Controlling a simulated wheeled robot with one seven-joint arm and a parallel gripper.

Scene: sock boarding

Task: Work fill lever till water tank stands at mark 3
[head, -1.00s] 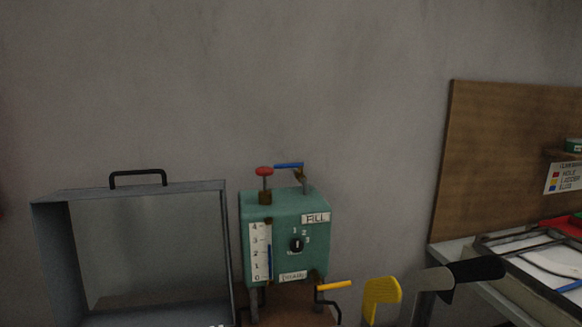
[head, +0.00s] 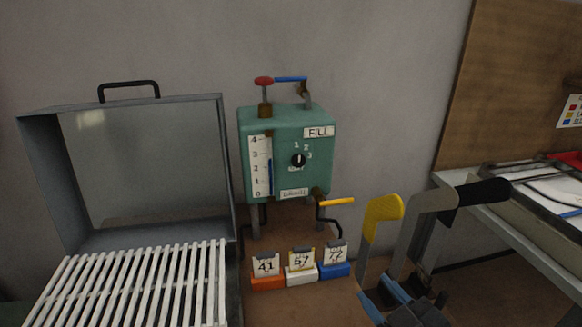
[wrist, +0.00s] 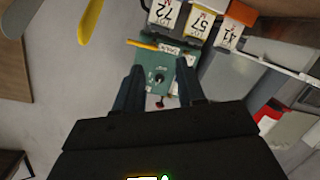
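The water tank (head: 285,122) is a teal box with a FILL label, a dial and a 0–4 gauge (head: 260,167). The gauge's blue column (head: 270,178) ends between 2 and 3, closer to 3. On top are a red knob (head: 264,81) and a lever with a blue handle (head: 291,79). A yellow-handled lever (head: 337,202) sticks out at the lower right. My gripper (head: 400,302) is low at the right, apart from the tank. In the wrist view, my gripper (wrist: 158,82) is open and empty, with the tank (wrist: 150,65) beyond its fingers.
Orange, white and blue blocks (head: 301,274) with cards 41, 57 and 72 stand before the tank. A grey open-fronted box (head: 228,150) and a white slatted rack (head: 130,285) are left. A yellow paddle (head: 382,212) stands right, near a bench (head: 520,240).

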